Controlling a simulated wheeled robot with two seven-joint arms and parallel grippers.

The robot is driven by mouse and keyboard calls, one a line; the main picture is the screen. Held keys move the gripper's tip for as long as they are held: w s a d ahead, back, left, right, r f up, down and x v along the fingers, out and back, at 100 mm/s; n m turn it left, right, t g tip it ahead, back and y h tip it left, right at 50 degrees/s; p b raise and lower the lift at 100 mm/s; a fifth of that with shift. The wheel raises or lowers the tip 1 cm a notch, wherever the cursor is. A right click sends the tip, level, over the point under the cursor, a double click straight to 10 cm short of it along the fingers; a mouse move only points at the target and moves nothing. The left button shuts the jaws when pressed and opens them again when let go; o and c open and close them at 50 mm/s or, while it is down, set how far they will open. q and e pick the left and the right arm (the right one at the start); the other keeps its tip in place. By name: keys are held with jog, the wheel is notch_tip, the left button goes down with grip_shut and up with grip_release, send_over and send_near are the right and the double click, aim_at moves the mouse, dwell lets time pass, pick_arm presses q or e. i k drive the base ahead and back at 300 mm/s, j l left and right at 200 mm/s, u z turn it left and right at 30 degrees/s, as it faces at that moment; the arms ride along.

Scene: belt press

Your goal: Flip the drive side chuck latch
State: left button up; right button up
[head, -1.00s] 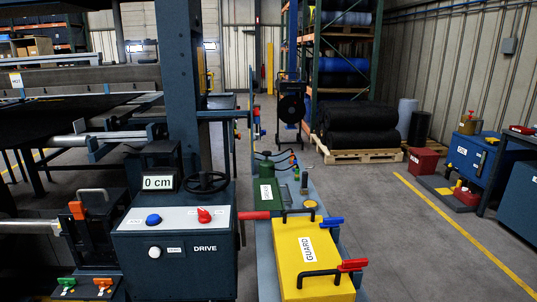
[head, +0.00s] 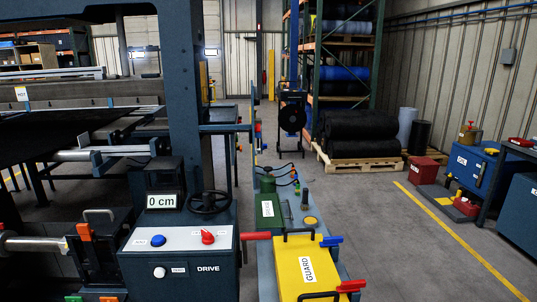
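The drive console (head: 178,265) stands at the lower middle left, with a "DRIVE" label, a blue button, a red knob and a "0 cm" display (head: 162,201). Left of it is a dark chuck stand (head: 98,262) at the end of a pale shaft (head: 35,245). An orange-red handle (head: 84,232), which looks like the chuck latch, sits upright on top of the stand. A grey loop handle (head: 99,214) rises behind it. I cannot tell whether the latch is open or closed. Neither of my grippers is in view.
A yellow guard box (head: 301,268) with red and blue handles stands right of the console. A red bar (head: 256,236) sticks out between them. Green (head: 74,299) and orange (head: 108,299) pieces show at the bottom edge. The floor (head: 400,250) to the right is clear.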

aim_at(84, 230)
jog(key=j+u, duration=0.15)
jog(key=u, duration=1)
